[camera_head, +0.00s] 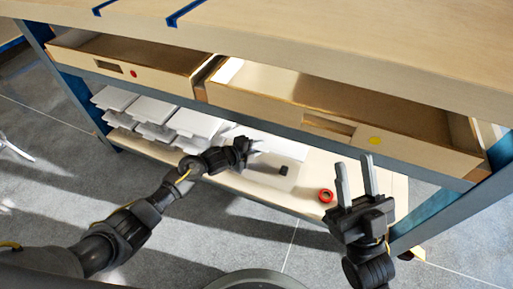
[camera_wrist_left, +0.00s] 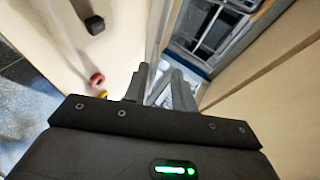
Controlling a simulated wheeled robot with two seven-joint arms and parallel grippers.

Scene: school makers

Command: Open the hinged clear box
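What looks like the clear box (camera_head: 268,166) lies on the lower shelf, a pale see-through shape with a small black part (camera_head: 283,170) at its right; its outline and lid are hard to make out. My left gripper (camera_head: 247,146) is beside its left end, below the drawers. In the left wrist view its fingers (camera_wrist_left: 155,82) stand a little apart, and I see nothing held between them. The black part (camera_wrist_left: 95,25) shows there at the upper left. My right gripper (camera_head: 357,178) is open and empty, fingers pointing up, in front of the shelf's right part.
A red ring (camera_head: 326,196) lies on the shelf (camera_head: 305,190) between the box and my right gripper. White flat boxes (camera_head: 190,124) fill the shelf's left. Two pulled-out drawers (camera_head: 120,75) and (camera_head: 265,105) overhang the shelf. A blue leg (camera_head: 430,222) stands at the right.

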